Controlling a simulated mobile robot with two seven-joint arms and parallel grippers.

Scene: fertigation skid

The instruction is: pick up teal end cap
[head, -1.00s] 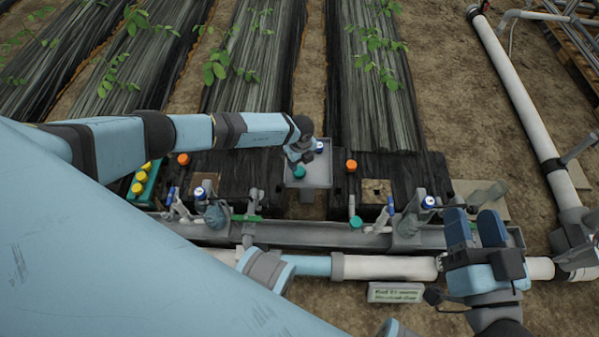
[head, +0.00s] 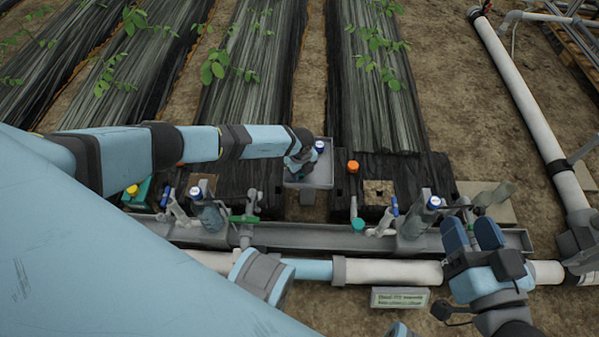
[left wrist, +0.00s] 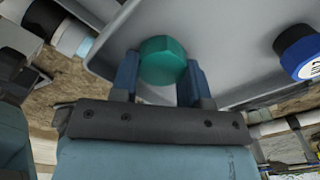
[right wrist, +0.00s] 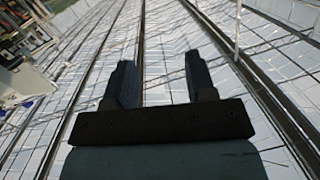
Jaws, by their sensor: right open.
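The teal end cap (left wrist: 163,60) shows in the left wrist view between the two fingers of my left gripper (left wrist: 162,78), over a grey tray (left wrist: 233,75). I cannot tell whether both fingers press on it or whether it is lifted. In the head view my left gripper (head: 298,170) is down at the tray (head: 322,182) and mostly hides the cap. A second teal cap-like piece (head: 357,224) sits on the grey channel. My right gripper (head: 472,236) is open and empty above the white pipe at the right; its spread fingers show in the right wrist view (right wrist: 162,82).
A blue-topped item (head: 320,146) stands in the tray; its blue edge shows in the left wrist view (left wrist: 300,50). An orange cap (head: 353,167) is right of the tray. Bottles and valves line the grey channel (head: 300,237). A teal crate with yellow caps (head: 137,192) is partly behind my left arm.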

